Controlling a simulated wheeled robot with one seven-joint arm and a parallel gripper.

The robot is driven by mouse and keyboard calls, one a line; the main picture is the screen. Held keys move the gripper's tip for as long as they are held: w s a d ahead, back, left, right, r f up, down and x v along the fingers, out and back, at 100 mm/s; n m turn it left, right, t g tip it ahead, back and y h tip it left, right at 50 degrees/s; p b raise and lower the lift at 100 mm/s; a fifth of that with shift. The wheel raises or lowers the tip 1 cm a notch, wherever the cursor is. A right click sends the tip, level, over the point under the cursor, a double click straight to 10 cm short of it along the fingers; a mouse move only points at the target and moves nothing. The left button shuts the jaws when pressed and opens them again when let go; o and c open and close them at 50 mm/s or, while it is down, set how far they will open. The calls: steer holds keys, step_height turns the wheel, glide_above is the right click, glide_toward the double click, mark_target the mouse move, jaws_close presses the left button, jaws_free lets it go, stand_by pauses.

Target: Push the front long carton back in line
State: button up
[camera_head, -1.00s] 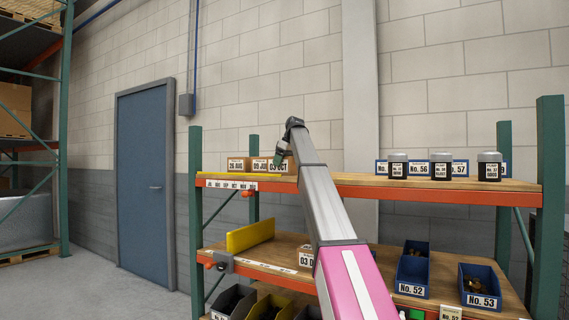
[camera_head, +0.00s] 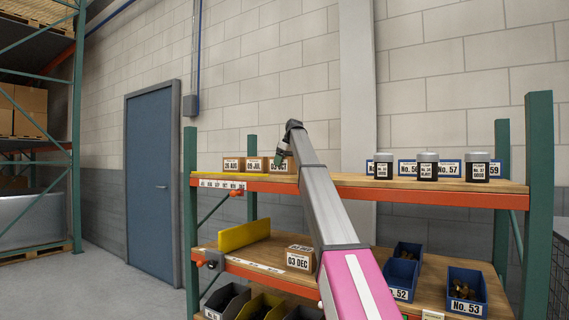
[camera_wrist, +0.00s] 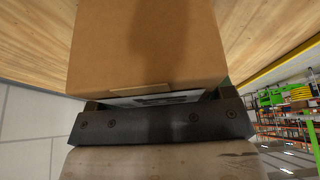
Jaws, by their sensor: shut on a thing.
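Three brown cartons stand in a row on the upper shelf in the head view: the 26 AUG carton (camera_head: 234,164), the 09 JUL carton (camera_head: 256,164) and the 03 OCT carton (camera_head: 278,168). My gripper (camera_head: 280,157) is at the 03 OCT carton, at the right end of the row, and partly covers it. In the wrist view a brown carton (camera_wrist: 148,45) fills the middle, close against the dark front edge of my gripper (camera_wrist: 160,112). A strip of its white label shows there. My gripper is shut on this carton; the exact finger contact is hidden.
The lower shelf carries a yellow panel (camera_head: 244,235), a 03 DEC carton (camera_head: 299,260) and blue bins (camera_head: 466,290). A green post (camera_head: 537,190) stands right.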

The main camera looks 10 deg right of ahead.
steer(key=shift+w+d, duration=0.35)
steer(key=shift+w, duration=0.2)
steer(key=o, duration=1.3)
steer(key=shift+c, duration=0.2)
steer(key=shift+r, duration=0.1)
steer(key=v, duration=1)
steer(key=shift+r, duration=0.15)
steer(key=shift+s+d+r, duration=0.1)
steer(key=shift+r, duration=0.1)
steer(key=shift+s, duration=0.1)
